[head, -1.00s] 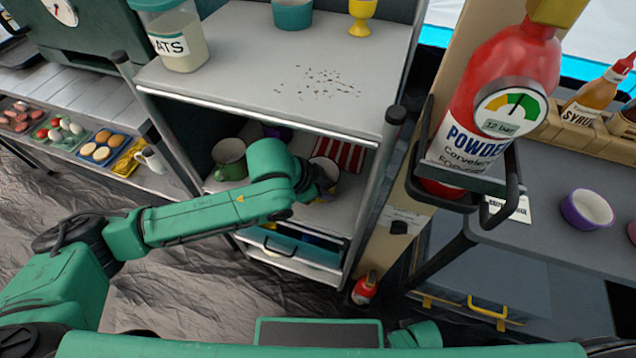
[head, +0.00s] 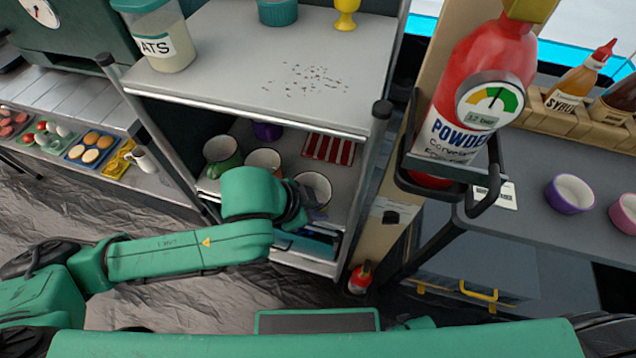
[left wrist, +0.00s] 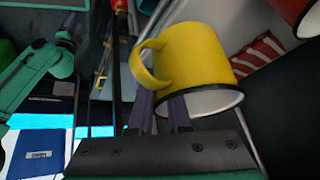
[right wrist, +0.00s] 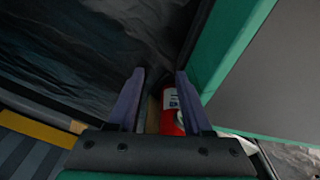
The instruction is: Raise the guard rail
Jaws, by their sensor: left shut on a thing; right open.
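A yellow mug (left wrist: 195,65) shows large in the left wrist view, tilted, with its handle to the left. My left gripper (left wrist: 163,105) is shut on it near the rim. In the head view its pale inside (head: 314,187) shows at the shelf unit's front, beside my left gripper (head: 318,212), partly hidden by my wrist. A pale metal strip (head: 240,111) runs along the top shelf's front edge; another strip (head: 300,263) runs low at the front. I cannot tell which is the guard rail. My right gripper (right wrist: 160,78) is open and empty.
The red powder extinguisher (head: 478,80) hangs at the right. A small red bottle (head: 361,277) stands on the floor.

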